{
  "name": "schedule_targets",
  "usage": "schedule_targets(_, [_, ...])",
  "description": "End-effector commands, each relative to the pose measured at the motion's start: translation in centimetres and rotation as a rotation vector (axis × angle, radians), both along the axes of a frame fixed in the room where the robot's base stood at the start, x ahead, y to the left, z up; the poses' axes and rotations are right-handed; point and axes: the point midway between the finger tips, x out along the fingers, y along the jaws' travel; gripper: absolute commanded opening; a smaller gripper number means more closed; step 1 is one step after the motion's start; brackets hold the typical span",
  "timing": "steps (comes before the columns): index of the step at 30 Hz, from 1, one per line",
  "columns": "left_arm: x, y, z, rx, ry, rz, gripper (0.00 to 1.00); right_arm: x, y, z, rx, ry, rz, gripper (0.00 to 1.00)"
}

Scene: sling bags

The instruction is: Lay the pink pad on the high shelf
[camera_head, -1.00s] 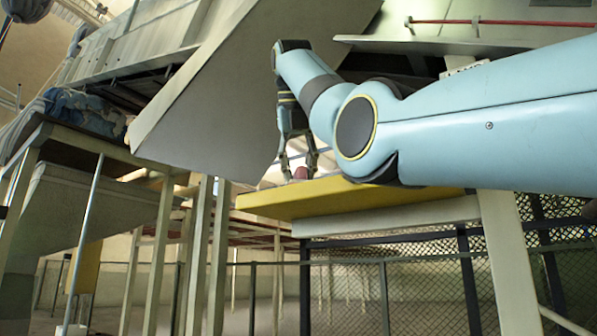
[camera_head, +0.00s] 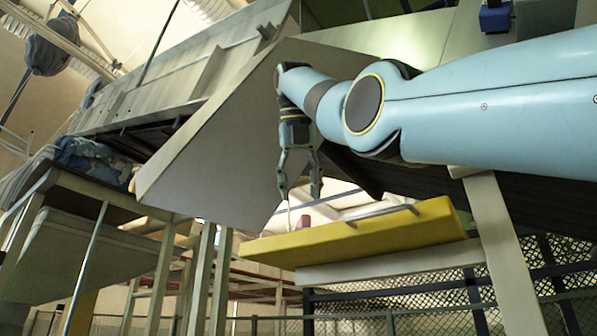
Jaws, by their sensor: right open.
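A small dark pink piece, likely the pink pad (camera_head: 304,222), shows just above the far edge of a raised yellow shelf (camera_head: 365,242). Most of it is hidden behind the shelf edge, so I cannot tell how it lies. My right gripper (camera_head: 300,197) points down above the pink piece, with its two fingers apart and nothing between them. A clear gap shows between the fingertips and the pink piece. My left gripper is out of view.
A metal bar (camera_head: 381,213) runs along the top of the yellow shelf. A large slanted grey panel (camera_head: 215,150) stands left of and behind my right gripper. A wooden platform with blue patterned cloth (camera_head: 92,158) is at the left. Mesh fencing (camera_head: 560,262) is at lower right.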

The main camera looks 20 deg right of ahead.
Motion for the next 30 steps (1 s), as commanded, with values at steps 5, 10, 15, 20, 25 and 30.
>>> schedule_targets(5, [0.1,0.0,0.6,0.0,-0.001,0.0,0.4,-2.0,0.8,3.2,-0.001,0.0,-0.001,0.45])
schedule_targets(10, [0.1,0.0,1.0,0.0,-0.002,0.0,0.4,-2.9,1.2,4.6,0.0,0.001,0.001,0.45])
schedule_targets(15, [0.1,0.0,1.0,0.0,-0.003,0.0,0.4,-3.1,1.3,4.7,0.0,0.002,0.0,0.45])
schedule_targets(20, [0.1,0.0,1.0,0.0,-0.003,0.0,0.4,-3.1,1.3,4.7,0.0,0.001,0.0,0.45])
schedule_targets(25, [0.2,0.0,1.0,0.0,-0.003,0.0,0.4,-3.0,1.3,4.7,0.0,0.001,0.0,0.45])
schedule_targets(30, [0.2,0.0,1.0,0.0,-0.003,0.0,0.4,-3.0,1.3,4.7,0.0,0.001,0.0,0.45])
